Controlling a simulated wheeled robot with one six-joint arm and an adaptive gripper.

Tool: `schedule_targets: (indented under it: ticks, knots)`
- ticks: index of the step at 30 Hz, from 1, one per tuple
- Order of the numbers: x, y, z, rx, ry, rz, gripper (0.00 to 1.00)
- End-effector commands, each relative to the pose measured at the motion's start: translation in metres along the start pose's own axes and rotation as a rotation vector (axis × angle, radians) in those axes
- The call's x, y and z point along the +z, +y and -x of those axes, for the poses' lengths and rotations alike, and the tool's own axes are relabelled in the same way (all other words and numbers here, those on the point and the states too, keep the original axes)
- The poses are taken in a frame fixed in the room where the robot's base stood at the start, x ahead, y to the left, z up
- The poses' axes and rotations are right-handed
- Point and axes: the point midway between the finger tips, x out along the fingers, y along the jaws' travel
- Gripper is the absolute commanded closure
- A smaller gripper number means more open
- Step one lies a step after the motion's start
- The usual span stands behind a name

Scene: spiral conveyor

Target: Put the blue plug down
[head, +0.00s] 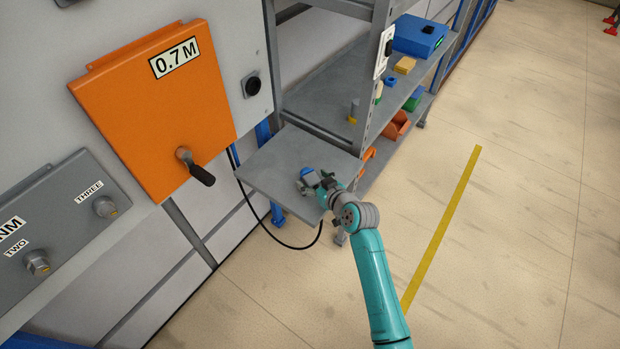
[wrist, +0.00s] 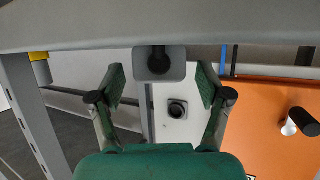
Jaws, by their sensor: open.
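The blue plug (head: 308,175) rests on the grey tray (head: 265,165) that sticks out below the shelf unit. In the head view, my gripper (head: 313,187) is at the tray's right side, close by the plug and partly covering it. In the wrist view, my gripper (wrist: 160,90) is open, with one green-padded finger on each side. Between the fingers is a grey block with a black round end (wrist: 159,62), apparently the plug's rear. Gaps show on both sides of it. The tray's underside or edge (wrist: 90,30) spans the top of the wrist view.
A black socket (head: 251,84) is on the wall; it also shows in the wrist view (wrist: 178,108). An orange panel (head: 160,100) with a handle is to the left. A black cable (head: 285,244) hangs below the tray. The shelf unit (head: 375,115) stands close behind the gripper.

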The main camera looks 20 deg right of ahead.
Motion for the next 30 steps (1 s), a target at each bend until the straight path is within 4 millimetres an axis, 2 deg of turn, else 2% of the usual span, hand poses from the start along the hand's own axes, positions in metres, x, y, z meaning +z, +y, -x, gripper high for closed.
schedule_targets:
  ticks: [3, 6, 13, 14, 21, 23, 24, 30]
  knots:
    - [0.0, -0.001, -0.015, -0.002, -0.001, 0.0, 0.23]
    - [0.0, 0.0, -0.022, -0.001, 0.0, 0.0, 0.23]
    - [0.0, 0.0, -0.023, 0.0, 0.0, 0.0, 0.23]
    - [0.0, 0.0, -0.023, 0.0, 0.0, 0.0, 0.25]
    - [0.0, 0.0, -0.022, 0.0, 0.0, 0.0, 0.85]
    - [0.0, 0.0, -0.022, 0.0, 0.0, 0.0, 0.89]
    - [0.0, 0.0, -0.022, 0.0, 0.0, 0.0, 0.95]
    - [-0.001, 0.0, -0.022, 0.0, 0.001, 0.001, 0.95]
